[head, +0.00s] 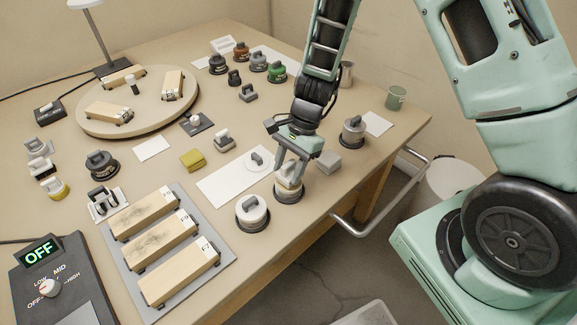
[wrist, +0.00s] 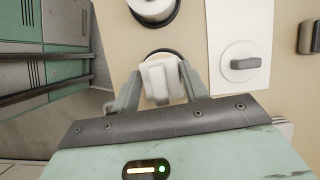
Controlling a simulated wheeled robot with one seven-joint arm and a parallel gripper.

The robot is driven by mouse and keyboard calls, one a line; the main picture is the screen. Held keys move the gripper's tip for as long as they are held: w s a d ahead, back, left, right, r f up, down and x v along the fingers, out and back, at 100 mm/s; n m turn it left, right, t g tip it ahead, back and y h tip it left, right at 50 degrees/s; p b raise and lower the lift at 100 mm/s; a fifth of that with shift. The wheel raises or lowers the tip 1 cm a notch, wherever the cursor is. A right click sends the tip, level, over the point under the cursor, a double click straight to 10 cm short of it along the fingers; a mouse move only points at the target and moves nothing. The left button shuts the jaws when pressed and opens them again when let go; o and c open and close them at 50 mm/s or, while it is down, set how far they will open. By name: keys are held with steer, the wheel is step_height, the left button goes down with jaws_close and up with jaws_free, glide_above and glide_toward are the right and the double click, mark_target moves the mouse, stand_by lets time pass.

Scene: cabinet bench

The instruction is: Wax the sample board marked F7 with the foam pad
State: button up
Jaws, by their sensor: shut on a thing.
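Three pale wooden boards lie on a grey tray (head: 226,247) at the front: a far board (head: 145,213), a middle board (head: 153,240) with dark smudges, and a near board (head: 180,277). Their end labels are too small to read, so I cannot tell which is F7. My gripper (head: 287,178) points down at the table's right side, shut on a white block-like piece (wrist: 160,80). This piece is at a round white pot with a dark base (head: 288,197). I cannot tell whether it is the foam pad or whether it touches the pot.
A white pot (head: 252,214) stands close by. A white disc with a grey handle (head: 257,160) lies on a white sheet (head: 225,188). A turntable (head: 95,125) holds more boards. A control box (head: 60,285) reads OFF. A grey block (head: 328,162) sits right of my gripper.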

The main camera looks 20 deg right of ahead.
mark_target(283, 167)
steer(key=shift+f+b, duration=0.3)
steer(key=shift+f, duration=0.25)
stand_by(1.3)
step_height(283, 167, up, 7)
steer(key=p, duration=0.6)
steer(key=shift+r+p, duration=0.1)
steer(key=shift+p, duration=0.2)
stand_by(0.6)
